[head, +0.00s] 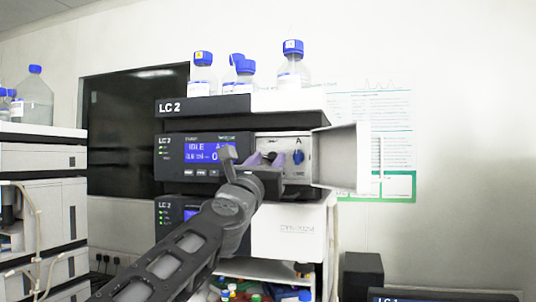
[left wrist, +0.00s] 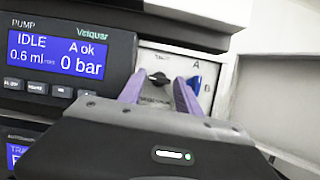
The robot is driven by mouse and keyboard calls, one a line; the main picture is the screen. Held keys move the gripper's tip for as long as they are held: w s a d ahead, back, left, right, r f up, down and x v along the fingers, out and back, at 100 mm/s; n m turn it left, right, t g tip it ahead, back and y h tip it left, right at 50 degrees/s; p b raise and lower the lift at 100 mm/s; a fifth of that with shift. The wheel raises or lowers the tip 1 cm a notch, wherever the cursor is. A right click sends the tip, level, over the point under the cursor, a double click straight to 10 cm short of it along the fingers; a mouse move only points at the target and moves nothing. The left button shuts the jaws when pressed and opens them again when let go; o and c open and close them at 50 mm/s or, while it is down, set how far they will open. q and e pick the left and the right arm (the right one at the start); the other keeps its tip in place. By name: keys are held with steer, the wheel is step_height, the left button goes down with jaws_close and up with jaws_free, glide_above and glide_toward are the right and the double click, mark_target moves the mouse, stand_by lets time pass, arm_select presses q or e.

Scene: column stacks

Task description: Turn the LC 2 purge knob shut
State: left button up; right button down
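The LC 2 pump module has a blue display (left wrist: 62,50) reading IDLE, A ok, 0.6 ml and 0 bar. On its pale panel (head: 297,146) is a small black knob (left wrist: 158,79), which I take to be the purge knob; its wing looks roughly level. A blue knob (head: 298,157) marked A and B sits to its right. My left gripper (left wrist: 160,84) is open, its two purple fingers apart on either side of the black knob in the picture. I cannot tell whether they touch it. My right gripper is out of view.
A pale door (head: 336,157) stands swung open right of the panel. Blue-capped bottles (head: 292,67) stand on top of the stack. Another instrument stack (head: 45,190) is at the left. A dark box (head: 363,275) is low at the right.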

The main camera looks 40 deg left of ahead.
arm_select(q)
steer(key=shift+w+a, duration=0.1)
steer(key=shift+w, duration=0.1)
steer(key=shift+c, duration=0.2)
jaws_close()
